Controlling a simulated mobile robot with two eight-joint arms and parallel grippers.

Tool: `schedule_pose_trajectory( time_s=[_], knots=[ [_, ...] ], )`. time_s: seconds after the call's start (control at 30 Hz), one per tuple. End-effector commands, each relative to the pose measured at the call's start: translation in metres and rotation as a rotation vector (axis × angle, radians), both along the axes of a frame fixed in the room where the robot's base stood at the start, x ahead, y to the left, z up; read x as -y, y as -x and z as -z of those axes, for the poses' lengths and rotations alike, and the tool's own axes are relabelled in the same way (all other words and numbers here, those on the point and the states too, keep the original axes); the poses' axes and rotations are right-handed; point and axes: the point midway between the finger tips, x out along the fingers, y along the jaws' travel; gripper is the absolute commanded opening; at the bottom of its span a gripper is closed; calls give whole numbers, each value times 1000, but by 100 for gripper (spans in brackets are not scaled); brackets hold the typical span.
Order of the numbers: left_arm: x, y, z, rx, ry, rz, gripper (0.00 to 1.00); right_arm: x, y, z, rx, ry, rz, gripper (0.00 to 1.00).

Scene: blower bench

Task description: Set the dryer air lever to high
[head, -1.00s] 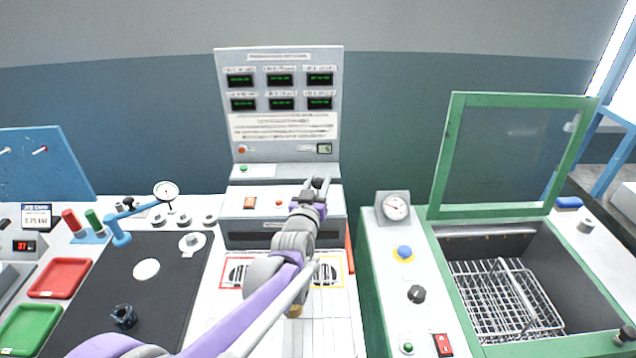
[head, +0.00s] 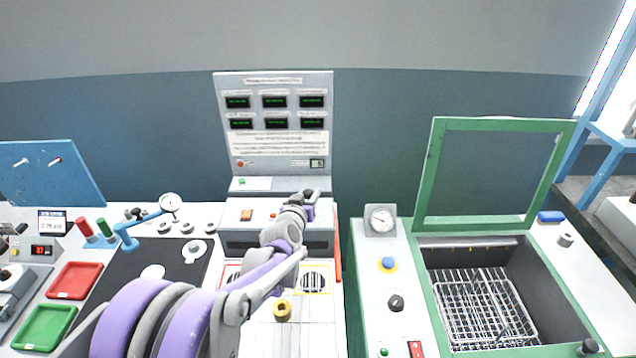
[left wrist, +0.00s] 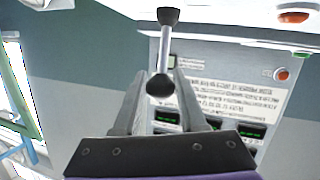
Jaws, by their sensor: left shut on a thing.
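My left gripper (left wrist: 163,79) is shut on the near knob, with one finger on each side. In the head view my left gripper (head: 313,194) is at the right of the top of the grey bench unit (head: 262,200), below its display panel (head: 278,130). The lever is too small and covered to make out there. My right gripper is not in view.
To the right stands a green-framed tank (head: 400,300) with its lid up and a wire basket (head: 490,310) inside. To the left are a red tray (head: 75,281), a green tray (head: 46,328) and a dial gauge (head: 171,203) on a blue arm.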

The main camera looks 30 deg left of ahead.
Motion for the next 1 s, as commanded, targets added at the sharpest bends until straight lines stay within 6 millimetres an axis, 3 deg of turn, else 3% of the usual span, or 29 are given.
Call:
schedule_pose_trajectory(
  time_s=[0.03,0.23,0.4,1.0],
  knots=[
    [-4,-4,-7,-3,5,-2,0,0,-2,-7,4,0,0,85],
    [-7,-7,1,-64,34,2,0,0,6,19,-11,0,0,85],
    [-9,-13,-3,-124,65,1,0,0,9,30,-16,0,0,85],
    [-20,-35,-6,-377,189,-6,0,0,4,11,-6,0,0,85]
  ],
)
